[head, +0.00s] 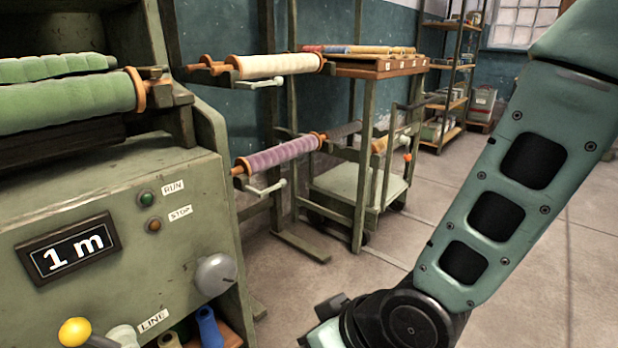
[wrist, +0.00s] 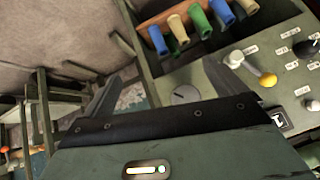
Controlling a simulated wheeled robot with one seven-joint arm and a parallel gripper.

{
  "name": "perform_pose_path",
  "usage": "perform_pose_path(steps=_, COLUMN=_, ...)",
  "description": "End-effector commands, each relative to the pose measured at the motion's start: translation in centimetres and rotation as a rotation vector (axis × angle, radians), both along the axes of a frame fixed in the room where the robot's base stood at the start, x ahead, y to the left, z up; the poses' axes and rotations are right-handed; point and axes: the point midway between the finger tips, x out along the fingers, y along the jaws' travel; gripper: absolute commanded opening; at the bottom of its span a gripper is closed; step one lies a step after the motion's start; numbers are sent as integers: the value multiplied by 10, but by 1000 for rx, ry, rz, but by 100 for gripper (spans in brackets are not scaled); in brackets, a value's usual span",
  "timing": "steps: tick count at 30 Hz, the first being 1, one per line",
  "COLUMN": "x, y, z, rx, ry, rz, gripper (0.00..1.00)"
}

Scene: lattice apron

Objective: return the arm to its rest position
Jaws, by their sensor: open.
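My arm (head: 497,190) crosses the right side of the head view, from the upper right down to a dark joint at the bottom edge. The far end of the arm is cut off by the bottom of that view. In the wrist view my gripper (wrist: 162,70) is open, its two fingers spread with nothing between them. It points toward the lower front of a green machine, which also shows in the head view (head: 110,225). The fingers look apart from the machine, but the exact gap cannot be told.
Blue, green and tan rolls (wrist: 197,20) sit in a wooden rack on the machine. A yellow-knobbed lever (wrist: 267,80) sticks out beside them. A rack holds a purple roller (head: 280,154) and a cream roller (head: 275,65). A shelf cart (head: 375,68) stands behind; the floor (head: 545,255) at right is clear.

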Motion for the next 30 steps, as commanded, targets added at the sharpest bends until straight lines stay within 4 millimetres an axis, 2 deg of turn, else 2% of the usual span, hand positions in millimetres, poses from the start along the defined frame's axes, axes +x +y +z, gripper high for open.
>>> perform_pose_path(steps=9, x=-45, y=-83, z=39, rx=-359, ry=192, rz=-7, gripper=96)
perform_pose_path(steps=19, x=-102, y=-142, z=78, rx=-561, ry=380, rz=-24, gripper=96)
perform_pose_path(steps=21, x=-101, y=-141, z=100, rx=-561, ry=384, rz=-21, gripper=96)
perform_pose_path(steps=26, x=-101, y=-141, z=132, rx=-560, ry=383, rz=-21, gripper=96)
perform_pose_path(steps=30, x=-101, y=-141, z=168, rx=-560, ry=383, rz=-21, gripper=96)
